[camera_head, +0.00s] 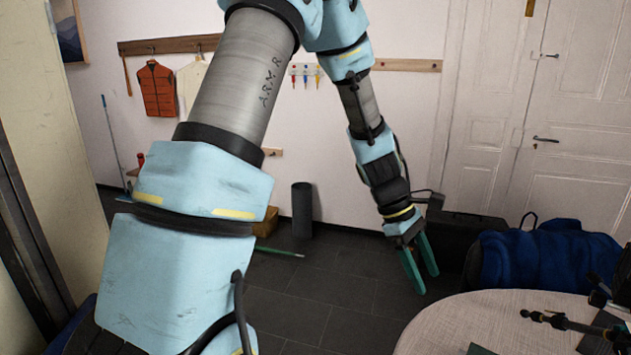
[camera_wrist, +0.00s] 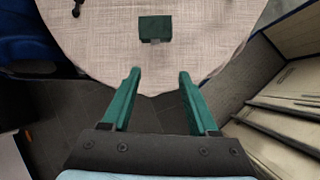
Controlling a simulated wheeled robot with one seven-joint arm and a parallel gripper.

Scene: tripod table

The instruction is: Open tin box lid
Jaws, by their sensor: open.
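A dark green box (camera_wrist: 155,27), which looks like the tin box, sits on the round table (camera_wrist: 105,50) in the wrist view. A small grey piece shows at its near edge, and its lid looks shut. In the head view a dark green corner (camera_head: 480,350) shows at the bottom edge, probably the same box, mostly cut off. My gripper (camera_wrist: 158,73) has two green fingers, spread apart and empty. They point towards the box, with a gap between, near the table's rim. In the head view my gripper (camera_head: 424,276) hangs left of the table (camera_head: 440,325), fingers pointing down.
A black tripod-like item (camera_head: 565,322) lies on the table at the right. A blue bag (camera_head: 545,258) and a black case (camera_head: 465,230) stand behind the table. The dark floor (camera_head: 340,290) left of the table is mostly clear. Pale panels (camera_wrist: 290,100) stand at right in the wrist view.

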